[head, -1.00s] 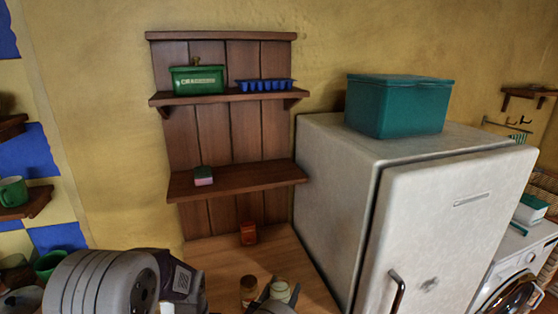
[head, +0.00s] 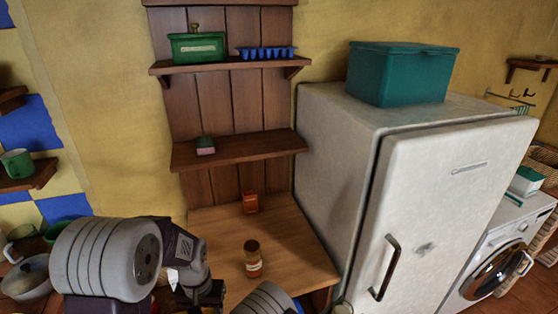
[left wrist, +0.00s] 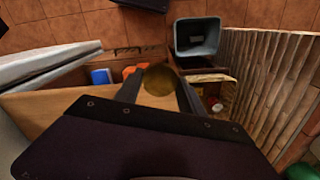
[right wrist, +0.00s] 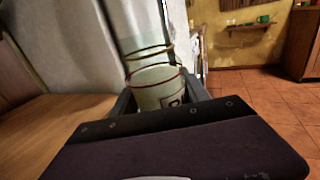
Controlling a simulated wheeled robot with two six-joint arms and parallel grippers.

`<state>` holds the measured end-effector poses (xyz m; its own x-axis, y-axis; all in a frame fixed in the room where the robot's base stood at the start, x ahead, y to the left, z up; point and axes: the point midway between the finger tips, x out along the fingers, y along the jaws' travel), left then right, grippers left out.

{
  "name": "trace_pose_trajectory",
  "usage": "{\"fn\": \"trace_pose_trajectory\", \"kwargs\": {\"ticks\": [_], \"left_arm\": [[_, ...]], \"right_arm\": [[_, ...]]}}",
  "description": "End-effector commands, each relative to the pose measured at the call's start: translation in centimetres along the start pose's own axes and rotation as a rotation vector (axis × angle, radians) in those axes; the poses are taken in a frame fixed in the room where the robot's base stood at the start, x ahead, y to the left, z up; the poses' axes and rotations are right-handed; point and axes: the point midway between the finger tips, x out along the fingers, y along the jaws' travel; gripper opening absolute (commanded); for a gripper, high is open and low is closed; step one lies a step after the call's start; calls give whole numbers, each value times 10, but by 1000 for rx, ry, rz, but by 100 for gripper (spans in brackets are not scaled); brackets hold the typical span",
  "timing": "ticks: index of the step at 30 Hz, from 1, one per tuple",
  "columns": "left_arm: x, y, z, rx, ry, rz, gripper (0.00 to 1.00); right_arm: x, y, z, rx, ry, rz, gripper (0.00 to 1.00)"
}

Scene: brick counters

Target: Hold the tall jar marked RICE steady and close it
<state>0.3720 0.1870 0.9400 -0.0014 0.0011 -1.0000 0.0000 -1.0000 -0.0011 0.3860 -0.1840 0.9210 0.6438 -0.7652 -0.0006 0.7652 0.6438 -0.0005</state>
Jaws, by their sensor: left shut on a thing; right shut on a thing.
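The jar (right wrist: 158,92) is pale with thin brown rings and a dark-edged label. Only part of the label shows and I cannot read the word. My right gripper (right wrist: 165,88) is shut around the jar, beside the wooden counter's edge. No lid shows on it in the right wrist view. My left gripper (left wrist: 160,88) is shut on a round brownish-yellow lid (left wrist: 160,78), held in the air apart from the jar. In the head view the left fingers and lid are hard to make out, and the pale jar is at best a sliver at the bottom edge.
A small brown-lidded jar (head: 252,262) and an orange-red box (head: 250,203) stand on the wooden counter (head: 290,240). A white fridge (head: 440,180) is at its right. In the left wrist view a grey bin (left wrist: 197,38) stands on the tiled floor.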

Motion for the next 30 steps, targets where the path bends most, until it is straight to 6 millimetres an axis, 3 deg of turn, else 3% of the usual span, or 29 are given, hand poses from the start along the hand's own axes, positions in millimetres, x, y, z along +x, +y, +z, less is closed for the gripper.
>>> {"fn": "trace_pose_trajectory", "kwargs": {"ticks": [4, 14, 30], "left_arm": [[0, 0, 0, 0, 0, 0, 9], [0, 0, 0, 0, 0, 0, 9], [0, 0, 0, 0, 0, 0, 9]], "right_arm": [[0, -8, 4, 2, -1, -32, 0], [-4, -4, 4, 2, 0, -19, 0], [-72, 69, 16, 4, 0, 184, 0]]}}
